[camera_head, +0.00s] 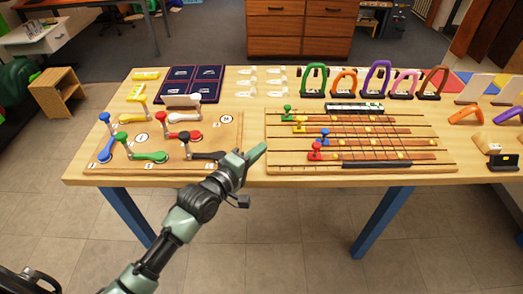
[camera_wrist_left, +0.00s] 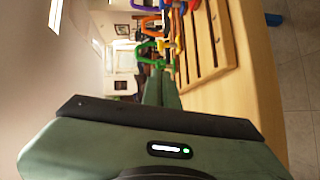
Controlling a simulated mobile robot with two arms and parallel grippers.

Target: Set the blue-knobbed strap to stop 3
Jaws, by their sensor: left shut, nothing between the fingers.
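The strap board (camera_head: 450,168) lies on the right half of the table, with several straps running left to right across it. The blue knob (camera_head: 324,134) stands upright near the left end of its strap, between the yellow knob (camera_head: 299,122) and the red knob (camera_head: 315,150). The green knob (camera_head: 287,113) is farthest back. I cannot read any stop numbers. My left gripper (camera_head: 258,152) is shut and empty, just left of the board and apart from the blue knob. Its closed fingers also show in the left wrist view (camera_wrist_left: 161,90). My right gripper is out of view.
A board with colored crank handles (camera_head: 222,125) lies to the left, close to my left arm. Colored arches (camera_head: 377,78) stand behind the strap board.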

